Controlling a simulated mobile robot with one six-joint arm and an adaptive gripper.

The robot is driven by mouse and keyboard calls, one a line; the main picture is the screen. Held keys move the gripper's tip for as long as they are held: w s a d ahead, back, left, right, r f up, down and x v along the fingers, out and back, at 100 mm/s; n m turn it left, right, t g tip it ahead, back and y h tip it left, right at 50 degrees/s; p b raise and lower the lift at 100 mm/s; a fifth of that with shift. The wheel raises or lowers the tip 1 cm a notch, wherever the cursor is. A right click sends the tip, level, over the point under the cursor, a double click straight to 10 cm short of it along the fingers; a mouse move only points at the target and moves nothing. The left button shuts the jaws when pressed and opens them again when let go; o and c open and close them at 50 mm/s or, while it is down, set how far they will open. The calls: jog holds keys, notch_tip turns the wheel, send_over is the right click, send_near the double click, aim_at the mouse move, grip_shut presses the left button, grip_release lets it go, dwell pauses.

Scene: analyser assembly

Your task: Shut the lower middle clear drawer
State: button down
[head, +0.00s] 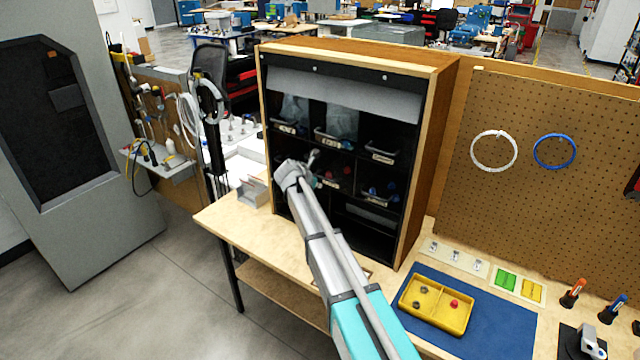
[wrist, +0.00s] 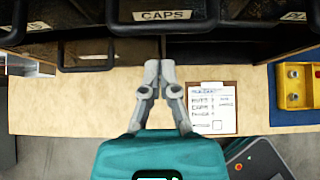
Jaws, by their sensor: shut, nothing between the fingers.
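The lower middle clear drawer (head: 331,182) sits in the middle column of the black cabinet, with red pieces in it and a pale label; my gripper covers part of its left side in the head view. In the wrist view the drawer labelled CAPS (wrist: 187,16) fills the top middle, its front facing me. How far it stands out I cannot tell exactly. My gripper (head: 312,157) is at the cabinet front, left of the drawer in the head view. In the wrist view its fingertips (wrist: 160,66) are together and empty, just below the CAPS front in the picture.
Labelled drawers flank it on the left (wrist: 38,27) and right (wrist: 292,17). Upper drawers (head: 330,138) hang above. A clipboard (wrist: 212,124) lies on the bench (wrist: 75,103). A yellow tray (head: 436,304) rests on a blue mat (head: 500,330) at right.

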jog(key=s+f+p+v, duration=0.1)
jog(key=p+v, duration=0.5)
jog(key=v, duration=0.5)
jog(key=shift+a, duration=0.15)
jog(key=s+d+f+m+g+y+b, duration=0.1)
jog(key=s+d+f+m, duration=0.3)
jog(key=s+m, duration=0.5)
jog(key=s+d+f+m+g+y+b, duration=0.2)
jog(key=s+d+f+m+g+y, duration=0.1)
jog(key=s+d+m, duration=0.6)
jog(key=s+d+f+m+g+y+b, duration=0.1)
jog(key=s+d+f+m+g, duration=0.3)
jog(key=s+m, duration=0.7)
jog(key=shift+s+d+f+y+b, duration=0.3)
jog(key=shift+s+d+y+b, duration=0.1)
jog(key=shift+s+d, duration=0.85)
